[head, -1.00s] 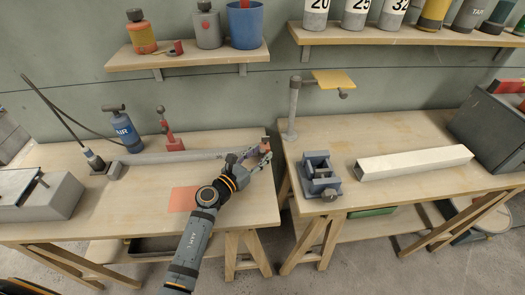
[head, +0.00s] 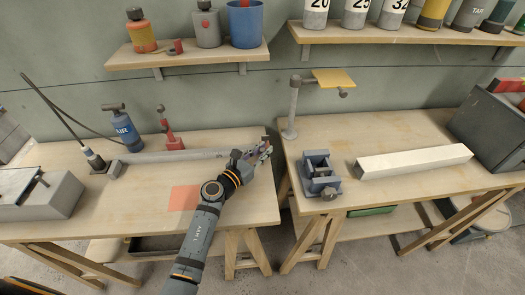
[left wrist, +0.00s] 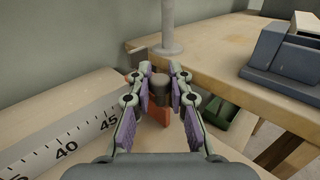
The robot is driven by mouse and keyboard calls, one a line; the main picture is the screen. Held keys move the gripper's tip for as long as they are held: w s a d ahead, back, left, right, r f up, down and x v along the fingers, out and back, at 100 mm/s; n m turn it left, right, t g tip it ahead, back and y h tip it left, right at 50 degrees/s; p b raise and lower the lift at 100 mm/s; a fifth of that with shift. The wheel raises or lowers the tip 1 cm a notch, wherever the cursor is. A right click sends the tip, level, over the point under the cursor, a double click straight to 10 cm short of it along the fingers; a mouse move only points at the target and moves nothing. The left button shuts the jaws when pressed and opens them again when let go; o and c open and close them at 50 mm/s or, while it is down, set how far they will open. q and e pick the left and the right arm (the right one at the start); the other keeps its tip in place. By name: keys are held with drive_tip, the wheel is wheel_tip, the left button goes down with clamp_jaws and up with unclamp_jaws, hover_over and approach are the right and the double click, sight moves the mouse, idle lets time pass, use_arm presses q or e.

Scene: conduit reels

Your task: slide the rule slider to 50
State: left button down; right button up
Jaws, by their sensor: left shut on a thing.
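The rule (head: 175,157) is a long grey bar along the back of the left bench. In the left wrist view the rule (left wrist: 60,132) shows a pale scale with the marks 40 and 45. The slider (left wrist: 157,111) is orange with a dark round knob and sits past the 45 mark, near the rule's right end. My left gripper (head: 267,147) is shut on the slider's knob, with a finger on each side in the left wrist view (left wrist: 160,78). The 50 mark is hidden, so the exact reading cannot be told. My right gripper is not in view.
A gap separates the left bench from the right bench (head: 410,128). A post (head: 293,108) and a blue-grey vise (head: 320,177) stand on the right bench. A red tool (head: 171,132) and a blue AIR pump (head: 125,130) stand behind the rule.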

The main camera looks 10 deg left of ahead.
use_arm(q)
drive_tip(key=shift+d, duration=0.2)
drive_tip(key=shift+w, duration=0.1)
drive_tip(key=c, duration=1.3)
unclamp_jaws()
drive_tip(key=shift+o, duration=0.2)
drive_tip(key=v, duration=1.2)
drive_tip(key=shift+r, duration=0.1)
